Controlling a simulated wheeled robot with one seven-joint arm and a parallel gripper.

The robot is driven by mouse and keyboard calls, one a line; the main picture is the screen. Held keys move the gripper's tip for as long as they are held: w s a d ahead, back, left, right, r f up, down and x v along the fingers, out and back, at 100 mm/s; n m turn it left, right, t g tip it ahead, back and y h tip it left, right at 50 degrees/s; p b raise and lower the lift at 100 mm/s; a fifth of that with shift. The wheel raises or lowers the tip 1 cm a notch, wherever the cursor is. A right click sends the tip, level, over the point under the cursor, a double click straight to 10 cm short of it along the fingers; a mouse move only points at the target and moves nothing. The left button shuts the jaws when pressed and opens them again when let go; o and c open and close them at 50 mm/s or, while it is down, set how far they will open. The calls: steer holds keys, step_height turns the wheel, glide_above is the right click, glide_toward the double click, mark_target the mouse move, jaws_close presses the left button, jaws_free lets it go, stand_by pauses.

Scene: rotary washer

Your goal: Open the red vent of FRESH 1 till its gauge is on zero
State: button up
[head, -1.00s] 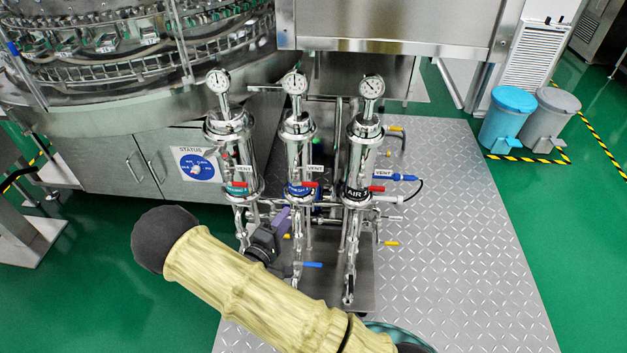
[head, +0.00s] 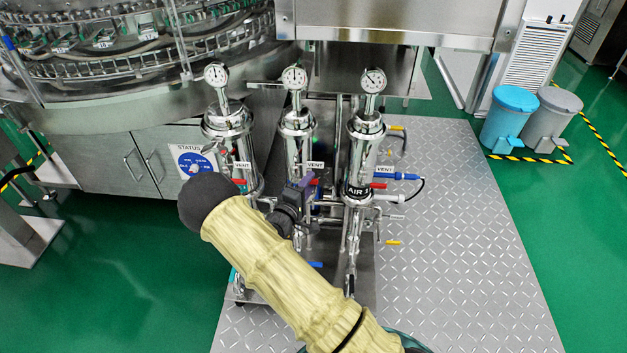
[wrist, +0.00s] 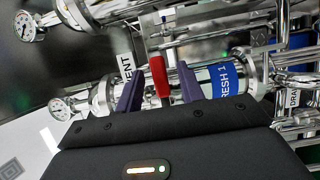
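The FRESH 1 housing is the middle of three steel housings (head: 297,125); its blue FRESH 1 label (wrist: 228,78) shows in the wrist view. Its gauge (head: 295,77) stands on top, with a needle too small to read surely; a gauge (wrist: 60,108) also shows in the wrist view. The red vent lever (wrist: 159,76) sits beside the VENT tag (wrist: 126,67). My gripper (wrist: 160,90) is open, its purple fingers on either side of the lever with gaps visible. In the head view my gripper (head: 306,185) covers the middle housing's label and lever.
The left housing (head: 228,122) and the AIR housing (head: 364,130) stand close on either side, with red levers of their own. Blue and yellow valve handles and pipes lie below. The metal plate floor (head: 460,240) is clear to the right.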

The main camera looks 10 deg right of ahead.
steer(key=x, duration=0.3)
steer(key=shift+w+d+b, duration=0.2)
steer(key=shift+w+b, duration=0.05)
steer(key=shift+b, duration=0.05)
steer(key=shift+c, duration=0.2)
jaws_close()
